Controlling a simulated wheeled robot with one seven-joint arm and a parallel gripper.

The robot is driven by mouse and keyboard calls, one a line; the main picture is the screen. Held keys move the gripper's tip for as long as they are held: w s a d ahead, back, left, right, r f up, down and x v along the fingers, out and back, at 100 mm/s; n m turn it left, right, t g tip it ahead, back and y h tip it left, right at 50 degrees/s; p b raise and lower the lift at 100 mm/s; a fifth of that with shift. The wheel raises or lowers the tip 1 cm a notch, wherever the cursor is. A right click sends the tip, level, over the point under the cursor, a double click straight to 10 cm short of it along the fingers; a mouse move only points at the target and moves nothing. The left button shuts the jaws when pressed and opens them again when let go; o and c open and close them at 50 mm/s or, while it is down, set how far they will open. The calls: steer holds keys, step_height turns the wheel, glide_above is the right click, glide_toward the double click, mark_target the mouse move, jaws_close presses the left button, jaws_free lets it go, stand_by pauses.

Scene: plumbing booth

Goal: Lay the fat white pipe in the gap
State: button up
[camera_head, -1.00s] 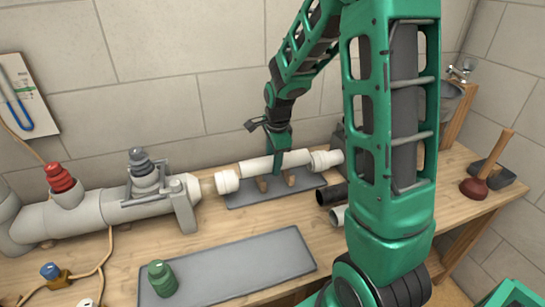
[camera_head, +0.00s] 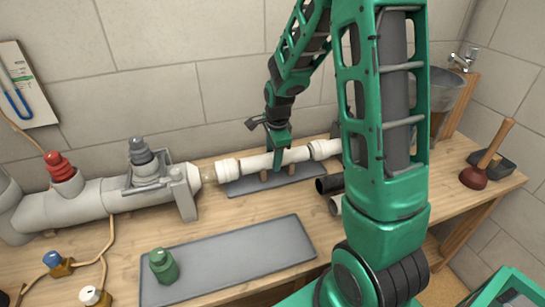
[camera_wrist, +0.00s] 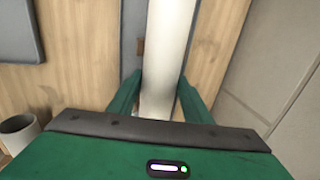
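The fat white pipe (camera_head: 265,162) lies in line between a left white collar (camera_head: 228,169) and a right white collar (camera_head: 323,149), above short wooden supports (camera_head: 264,176) on a grey pad. From the head view I cannot tell whether it rests fully on the supports. My gripper (camera_head: 278,160) comes down on the pipe's middle from above. In the wrist view the pipe (camera_wrist: 167,50) runs between both green fingers of my gripper (camera_wrist: 160,90), which sit close against its sides. The fingertips' lower ends are partly hidden.
A grey pipe run with a red valve (camera_head: 60,167) and a dark valve (camera_head: 142,155) stands at the left. A grey mat (camera_head: 240,255) with a green fitting (camera_head: 163,266) lies in front. A black pipe piece (camera_head: 328,184) lies right of the pad. A plunger (camera_head: 480,170) stands far right.

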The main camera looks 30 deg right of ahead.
steer(key=o, duration=0.3)
steer(key=shift+o, duration=0.2)
step_height(320, 180, up, 10)
steer(key=s, duration=0.2)
steer(key=shift+a+r, duration=0.2)
steer(key=shift+r, duration=0.05)
steer(key=shift+a+f, duration=0.1)
stand_by(0.5)
